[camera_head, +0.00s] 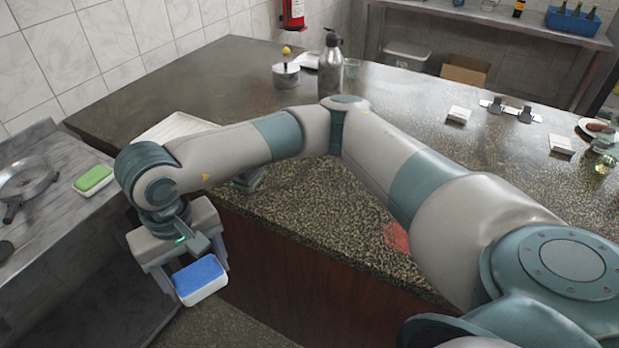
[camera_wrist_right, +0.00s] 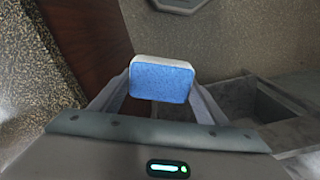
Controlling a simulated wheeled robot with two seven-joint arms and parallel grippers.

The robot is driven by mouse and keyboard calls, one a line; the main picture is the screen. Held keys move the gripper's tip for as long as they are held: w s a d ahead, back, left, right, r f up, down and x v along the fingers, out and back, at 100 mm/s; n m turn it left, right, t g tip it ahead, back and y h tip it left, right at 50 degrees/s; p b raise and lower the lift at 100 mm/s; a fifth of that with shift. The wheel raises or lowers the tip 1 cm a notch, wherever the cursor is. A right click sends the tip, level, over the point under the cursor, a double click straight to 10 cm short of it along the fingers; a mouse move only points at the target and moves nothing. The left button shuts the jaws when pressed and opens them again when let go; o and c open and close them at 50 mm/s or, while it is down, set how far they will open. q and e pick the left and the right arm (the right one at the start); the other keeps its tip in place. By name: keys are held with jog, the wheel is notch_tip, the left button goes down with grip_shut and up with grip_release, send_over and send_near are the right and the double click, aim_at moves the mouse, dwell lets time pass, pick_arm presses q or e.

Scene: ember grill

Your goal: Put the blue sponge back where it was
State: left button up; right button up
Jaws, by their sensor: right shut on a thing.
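The blue sponge (camera_head: 201,277) has a blue top and a white lower part. My right gripper (camera_head: 199,280) is shut on it and holds it in the air, past the left end of the dark counter and in front of the metal side table. In the right wrist view the blue sponge (camera_wrist_right: 161,80) sits between the two fingers of my right gripper (camera_wrist_right: 160,95), its blue face toward the camera. My left gripper is not in view.
A green sponge (camera_head: 93,178) lies on the metal side table (camera_head: 62,222), near a pan (camera_head: 27,178). The dark counter (camera_head: 225,75) holds a white tray (camera_head: 176,127), a small pot (camera_head: 286,76) and a metal bottle (camera_head: 331,66). The floor (camera_head: 225,325) shows below the held sponge.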

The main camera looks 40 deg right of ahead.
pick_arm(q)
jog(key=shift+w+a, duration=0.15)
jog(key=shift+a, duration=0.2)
pick_arm(e)
jog(key=shift+w+a, duration=0.1)
pick_arm(q)
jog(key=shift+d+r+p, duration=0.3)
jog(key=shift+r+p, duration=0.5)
jog(key=shift+p, duration=0.05)
pick_arm(e)
jog(key=w+d+r+m, duration=0.1)
jog(key=d+m, duration=0.5)
jog(key=d, duration=0.7)
jog(key=w+d+r+m, duration=0.1)
jog(key=d+r+m, duration=0.2)
jog(key=d+m, duration=0.4)
jog(key=d, duration=0.7)
jog(key=shift+d+r+m, duration=0.25)
jog(key=shift+r+m, duration=0.05)
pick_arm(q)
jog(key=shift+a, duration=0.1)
